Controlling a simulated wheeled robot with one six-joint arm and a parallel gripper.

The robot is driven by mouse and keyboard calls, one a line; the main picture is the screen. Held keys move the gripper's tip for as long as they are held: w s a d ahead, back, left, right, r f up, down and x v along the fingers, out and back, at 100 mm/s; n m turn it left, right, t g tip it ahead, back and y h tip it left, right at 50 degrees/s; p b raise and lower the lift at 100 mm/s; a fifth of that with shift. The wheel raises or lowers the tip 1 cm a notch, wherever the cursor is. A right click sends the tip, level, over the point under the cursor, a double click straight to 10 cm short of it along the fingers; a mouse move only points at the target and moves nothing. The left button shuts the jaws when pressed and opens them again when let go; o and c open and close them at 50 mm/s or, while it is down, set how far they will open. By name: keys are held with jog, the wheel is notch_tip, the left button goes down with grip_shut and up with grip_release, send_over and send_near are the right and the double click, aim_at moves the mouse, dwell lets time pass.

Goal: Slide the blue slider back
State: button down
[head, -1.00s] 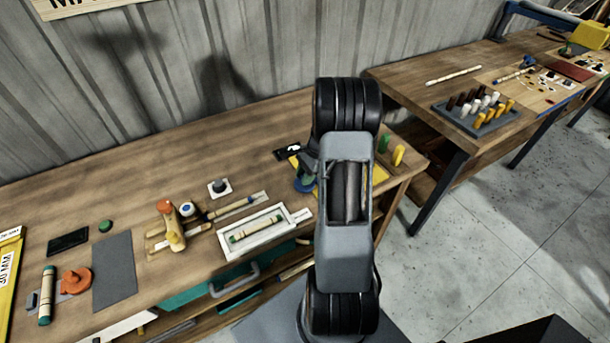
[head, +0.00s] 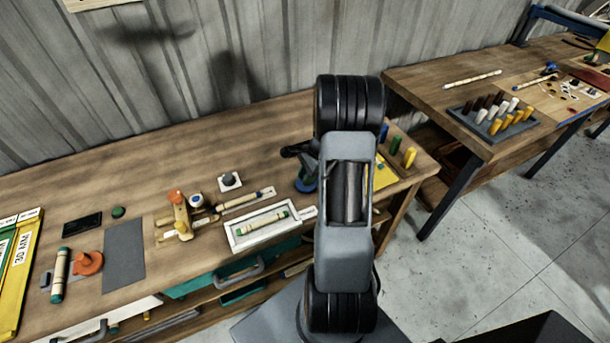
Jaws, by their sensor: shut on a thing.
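A small blue upright piece (head: 384,132) stands at the right end of the near bench, beside a green one (head: 396,144) and a yellow one (head: 409,157). It is partly hidden behind my arm, and I cannot tell for sure that it is the blue slider. A dark part of my gripper (head: 301,150) seems to show left of my arm link, above a round blue part (head: 306,181). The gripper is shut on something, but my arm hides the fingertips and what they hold.
On the bench are a white-framed tray (head: 237,242) with a rattan piece, a wooden jig (head: 182,222), a grey mat (head: 124,257) and an orange tool (head: 88,263). A second bench (head: 437,92) holds a peg rack (head: 492,116). Bare bench top lies behind the jig.

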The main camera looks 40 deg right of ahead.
jog(key=shift+a, duration=0.15)
jog(key=c, duration=1.1)
grip_release()
jog(key=shift+a, duration=0.1)
jog(key=shift+o, duration=1)
jog(key=b+v, duration=0.1)
jog(key=v, duration=1.3)
jog(key=shift+f, duration=0.15)
